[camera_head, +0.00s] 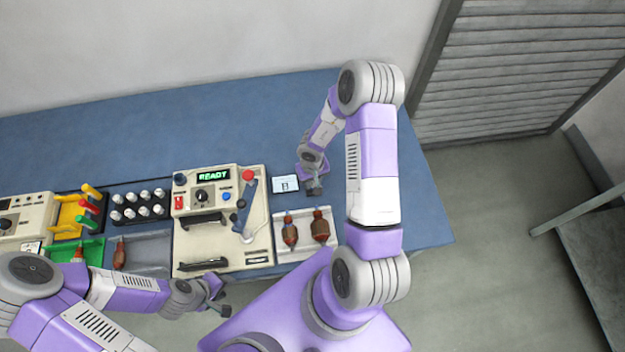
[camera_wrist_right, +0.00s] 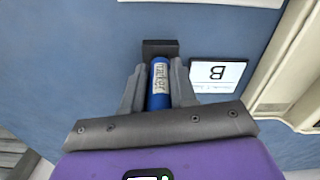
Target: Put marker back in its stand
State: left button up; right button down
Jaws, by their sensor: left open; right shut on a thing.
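In the right wrist view a blue marker (camera_wrist_right: 160,88) with a pale label lies between the two grey fingers of my right gripper (camera_wrist_right: 159,85), which is shut on it. A dark block that looks like the stand (camera_wrist_right: 160,46) shows right at the marker's far end; I cannot tell whether the marker is in it or just above it. In the head view my right gripper (camera_head: 314,188) is low over the blue table, beside the small white card; the marker is hidden there. My left gripper (camera_head: 220,301) is open and empty near the table's front edge.
The white card (camera_head: 286,184) lies just left of my right gripper. The winding machine (camera_head: 216,212) with a "READY" display stands further left. A tray (camera_head: 277,237) with two armatures is in front. The table (camera_head: 250,110) behind is clear.

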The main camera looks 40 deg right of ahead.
jog(key=shift+f, duration=0.6)
dwell(0.4)
jog(key=c, duration=0.8)
grip_release()
jog(key=shift+r, duration=0.1)
notch_tip(320, 180, up, 7)
jog(key=p, duration=0.3)
jog(key=shift+r, duration=0.2)
jog(key=shift+r+p, duration=0.65)
jog(key=shift+p, duration=0.7)
